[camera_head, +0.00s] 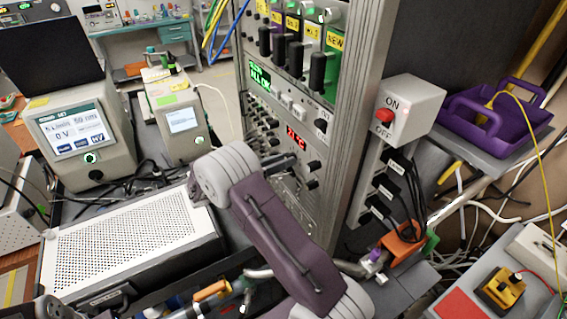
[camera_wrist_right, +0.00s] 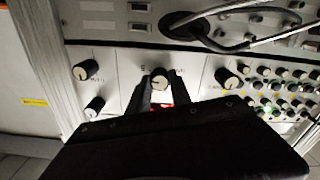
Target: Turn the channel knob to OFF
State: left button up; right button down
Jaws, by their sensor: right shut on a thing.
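A black knob with a pale cap (camera_wrist_right: 160,80) sits on the white instrument panel in the right wrist view. Its labels are too small to read, so I cannot tell where it points or spot an OFF mark. My right gripper (camera_wrist_right: 158,92) comes in from below, with its two dark fingers on either side of this knob, shut on it. Red digits of a display show between the fingers. In the head view my right arm reaches to the instrument rack (camera_head: 325,209), and the fingers' grip on the knob is not clear there.
Other knobs flank the held one, at left (camera_wrist_right: 80,72) and at right (camera_wrist_right: 227,77). A cable (camera_wrist_right: 235,40) loops above the panel. A grey ON/OFF switch box (camera_head: 412,100) with a red switch is right of the rack. A perforated white-topped unit (camera_head: 130,240) lies left of my arm.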

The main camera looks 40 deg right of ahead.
jog(key=shift+s+f+m+p, duration=0.1)
jog(key=shift+m+p, duration=6.35)
jog(key=shift+m, duration=8.25)
jog(key=c, duration=1.2)
grip_release()
jog(key=shift+o, duration=0.2)
